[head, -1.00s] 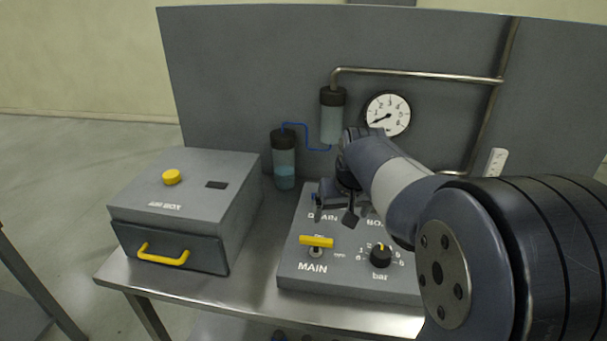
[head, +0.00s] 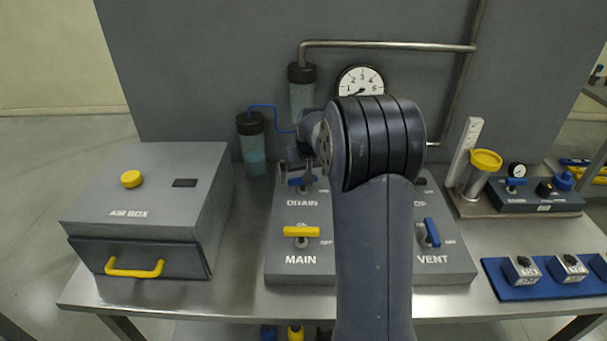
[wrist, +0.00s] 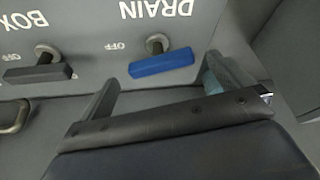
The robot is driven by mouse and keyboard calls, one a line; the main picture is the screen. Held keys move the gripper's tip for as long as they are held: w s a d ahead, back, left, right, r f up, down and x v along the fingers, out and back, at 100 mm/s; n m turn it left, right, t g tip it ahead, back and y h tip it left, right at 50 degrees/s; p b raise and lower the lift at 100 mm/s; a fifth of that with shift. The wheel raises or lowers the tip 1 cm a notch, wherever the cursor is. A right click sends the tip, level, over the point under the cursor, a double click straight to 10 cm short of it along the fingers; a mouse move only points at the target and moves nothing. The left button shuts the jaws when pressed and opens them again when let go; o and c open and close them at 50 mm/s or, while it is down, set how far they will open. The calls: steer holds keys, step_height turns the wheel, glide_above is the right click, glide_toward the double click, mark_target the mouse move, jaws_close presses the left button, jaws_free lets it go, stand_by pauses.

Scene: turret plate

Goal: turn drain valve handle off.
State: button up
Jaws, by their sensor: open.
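The blue drain valve handle (wrist: 162,63) lies nearly crosswise below the DRAIN lettering in the wrist view, with an OFF mark to its left. In the head view a bit of it (head: 312,179) shows above the DRAIN label, partly behind my gripper. My gripper (head: 296,171) is open and empty at the handle. In the wrist view its two fingers (wrist: 160,92) stand either side of the blue bar, which looks clear of both. Whether the bar is at fingertip depth I cannot tell.
The dark BOX handle (wrist: 38,75) sits close to one finger. The yellow MAIN handle (head: 301,231) and blue VENT handle (head: 431,232) share the panel (head: 300,270). The air box (head: 150,200) stands left. Pipes and a gauge (head: 360,80) are behind. My arm hides the panel's middle.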

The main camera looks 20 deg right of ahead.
steer(key=shift+x, duration=1)
steer(key=c, duration=1)
steer(key=shift+a, duration=0.1)
steer(key=shift+w+a+m+h+b, duration=0.1)
steer(key=shift+m+h+b, duration=0.5)
steer(key=shift+m, duration=1.1)
steer(key=o, duration=1)
